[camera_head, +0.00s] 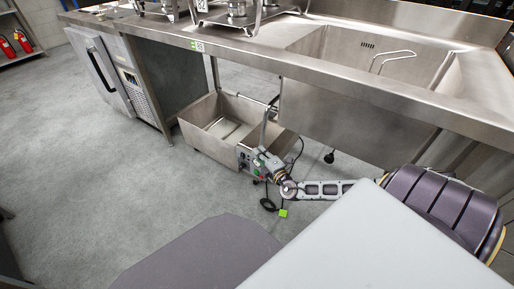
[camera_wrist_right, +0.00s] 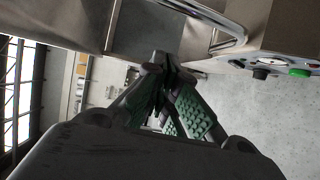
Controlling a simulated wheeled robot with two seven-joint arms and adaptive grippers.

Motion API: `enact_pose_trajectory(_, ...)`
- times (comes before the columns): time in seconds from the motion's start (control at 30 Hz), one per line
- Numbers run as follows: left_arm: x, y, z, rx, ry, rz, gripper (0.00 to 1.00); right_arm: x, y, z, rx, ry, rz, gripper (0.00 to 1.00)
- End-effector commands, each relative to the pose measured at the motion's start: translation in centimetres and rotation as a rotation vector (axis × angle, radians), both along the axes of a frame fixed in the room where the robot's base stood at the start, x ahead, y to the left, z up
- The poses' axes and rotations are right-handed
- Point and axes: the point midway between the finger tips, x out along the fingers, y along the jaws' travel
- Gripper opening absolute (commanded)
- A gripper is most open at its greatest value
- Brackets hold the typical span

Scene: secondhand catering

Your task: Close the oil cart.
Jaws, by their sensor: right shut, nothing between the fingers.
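The oil cart (camera_head: 196,140) is a low stainless steel tub on the floor, sticking out from under the steel counter. Its top is open at the left, and a bent metal handle rises over it. A control panel is on its near end. My right gripper (camera_head: 259,156) is shut and empty, beside that end and partly covering the panel. In the right wrist view, the closed fingers (camera_wrist_right: 166,68) point toward the cart's metal side. The handle (camera_wrist_right: 232,38) and the panel with a green button (camera_wrist_right: 299,72) are to their right. Contact cannot be told. My left gripper is out of view.
The steel counter (camera_head: 400,97) with a sink (camera_head: 365,48) hangs over the cart's far side. A cabinet (camera_head: 98,72) with a handle stands at the left. A black cable (camera_head: 297,155) hangs by the cart. The grey floor (camera_head: 80,180) at the left is clear.

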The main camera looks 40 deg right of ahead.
Motion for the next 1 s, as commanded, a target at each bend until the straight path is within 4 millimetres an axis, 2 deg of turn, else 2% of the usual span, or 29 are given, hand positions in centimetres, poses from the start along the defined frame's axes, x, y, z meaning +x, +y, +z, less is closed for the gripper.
enact_pose_trajectory(0.4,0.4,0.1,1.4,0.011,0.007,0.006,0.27,-3.6,0.5,0.1,0.0,0.002,0.0,0.0)
enact_pose_trajectory(0.6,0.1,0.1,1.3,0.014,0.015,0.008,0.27,-4.3,0.6,0.1,0.0,0.0,0.001,0.0)
enact_pose_trajectory(1.0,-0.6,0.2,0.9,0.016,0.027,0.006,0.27,-4.3,0.6,0.0,0.0,0.0,0.001,0.0)
